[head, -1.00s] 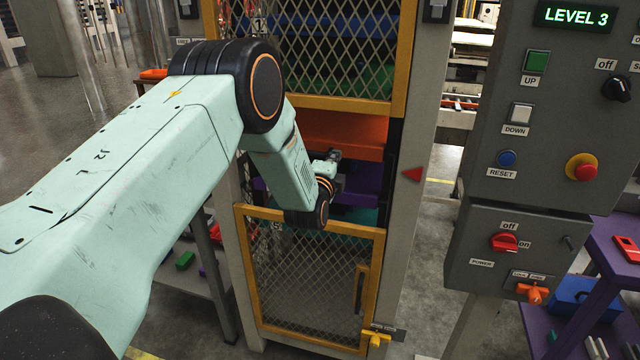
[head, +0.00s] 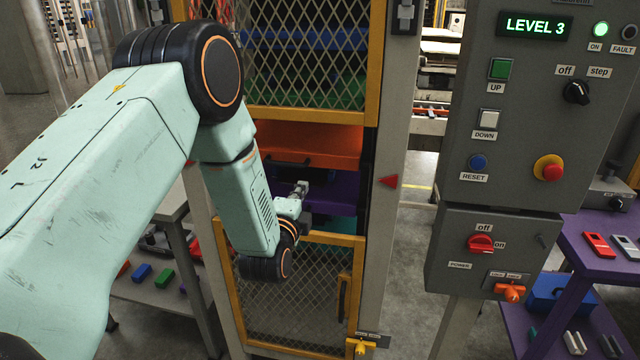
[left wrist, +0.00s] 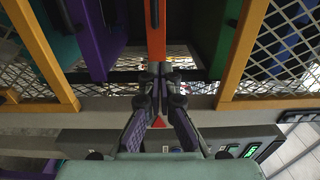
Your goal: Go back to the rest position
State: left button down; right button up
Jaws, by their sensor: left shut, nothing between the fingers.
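My left arm comes in from the left in the head view, with its elbow high and its forearm hanging down in front of the press. My left gripper (head: 301,188) is small there, in the opening between the two mesh doors, near the orange level (head: 325,147) and the purple level (head: 338,192). In the left wrist view the gripper (left wrist: 157,70) is shut and empty, its fingertips together in front of the edge of the orange level (left wrist: 155,35). Whether they touch it I cannot tell. My right gripper is not in view.
The yellow-framed upper mesh door (head: 310,60) and lower mesh door (head: 295,295) are close around the forearm. The control panel (head: 530,110), reading LEVEL 3, stands right of the press. A purple table (head: 600,250) is at far right, a shelf with coloured blocks (head: 150,290) at left.

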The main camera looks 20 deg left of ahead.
pick_arm(q)
jog(key=s+d+f+n+g+h+b, duration=0.1)
jog(key=s+d+f+n+g+h, duration=0.2)
jog(key=s+f+n, duration=0.55)
jog(key=s+d+f+n+g+b, duration=0.1)
jog(key=s+d+f+n+g, duration=0.35)
jog(key=f, duration=0.75)
jog(key=s+f+n+g+b, duration=0.1)
jog(key=s+f, duration=0.4)
jog(key=s, duration=0.5)
jog(key=s+d+f+n+g+b, duration=0.1)
jog(key=s+f+g+b, duration=0.2)
jog(key=s, duration=0.7)
jog(key=s+d+f+g+h+b, duration=0.1)
jog(key=s+f+g+b, duration=0.1)
jog(key=s+f+g, duration=0.4)
jog(key=s, duration=0.5)
jog(key=shift+f+n+b, duration=0.35)
jog(key=shift+f+n, duration=0.05)
jog(key=shift+s, duration=0.1)
